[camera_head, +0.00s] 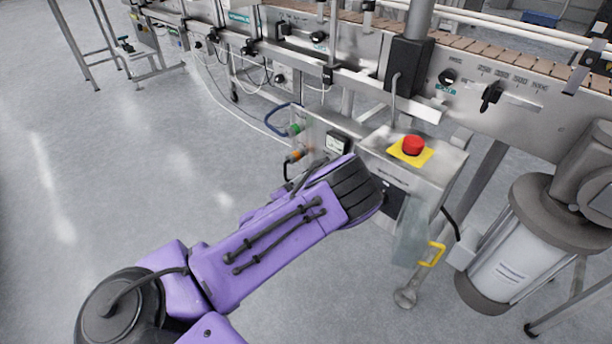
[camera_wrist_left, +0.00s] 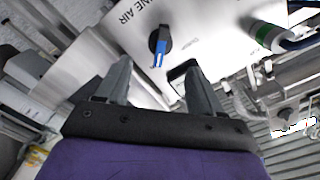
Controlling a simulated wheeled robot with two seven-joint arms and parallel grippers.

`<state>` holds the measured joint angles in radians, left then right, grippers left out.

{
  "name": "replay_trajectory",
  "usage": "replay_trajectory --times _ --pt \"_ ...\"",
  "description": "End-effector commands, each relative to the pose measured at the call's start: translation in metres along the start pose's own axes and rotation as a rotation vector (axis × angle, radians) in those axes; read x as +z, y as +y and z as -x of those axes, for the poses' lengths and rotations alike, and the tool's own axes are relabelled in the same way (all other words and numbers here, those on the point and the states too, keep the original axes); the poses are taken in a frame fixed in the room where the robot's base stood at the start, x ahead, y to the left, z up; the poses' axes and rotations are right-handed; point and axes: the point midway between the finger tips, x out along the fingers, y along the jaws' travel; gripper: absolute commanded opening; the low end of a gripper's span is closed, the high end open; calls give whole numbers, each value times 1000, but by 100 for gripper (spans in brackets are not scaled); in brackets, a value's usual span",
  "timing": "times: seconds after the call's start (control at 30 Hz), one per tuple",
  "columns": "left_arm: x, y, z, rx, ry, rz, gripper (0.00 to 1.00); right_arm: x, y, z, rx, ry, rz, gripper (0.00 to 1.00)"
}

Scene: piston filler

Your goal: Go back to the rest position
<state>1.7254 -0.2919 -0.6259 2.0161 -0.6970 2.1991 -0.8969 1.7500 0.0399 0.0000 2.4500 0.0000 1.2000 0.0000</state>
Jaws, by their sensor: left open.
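My left arm reaches in from the lower left in the head view, and its forearm hides the left gripper there. In the left wrist view my left gripper (camera_wrist_left: 160,85) is open, with its two fingers apart and nothing between them. Beyond the fingertips is a panel (camera_wrist_left: 205,25) with the letters "NE AIR" and a dark knob with a blue part (camera_wrist_left: 159,45). The knob appears in line with the gap between the fingers; I cannot tell how far off it is. My right gripper is not in view.
A control box with a red emergency button (camera_head: 413,145) stands just right of my forearm. A yellow handle (camera_head: 432,254) hangs below it. A conveyor (camera_head: 540,65) runs along the back, and a grey cylinder (camera_head: 510,265) stands at right. Floor (camera_head: 130,190) at left is clear.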

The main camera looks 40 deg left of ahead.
Motion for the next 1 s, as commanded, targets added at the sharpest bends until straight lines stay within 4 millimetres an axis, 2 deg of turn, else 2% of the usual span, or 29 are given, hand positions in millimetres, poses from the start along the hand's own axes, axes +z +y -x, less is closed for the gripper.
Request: replay_trajectory --times 0.1,0.2,0.8,0.87,0.9,0.97,1.0 --pt "0 0 19 3 -1 -1 67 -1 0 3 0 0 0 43" --pt "0 0 26 2 0 -1 67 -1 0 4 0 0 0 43" --pt "2 2 27 10 -9 35 67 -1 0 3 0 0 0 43" --pt "12 7 29 37 -65 79 67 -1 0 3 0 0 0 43" --pt "26 15 38 51 -145 123 67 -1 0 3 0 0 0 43" --pt "56 35 68 49 -335 235 67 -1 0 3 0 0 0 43" --pt "75 49 94 30 -473 321 67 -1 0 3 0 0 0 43"
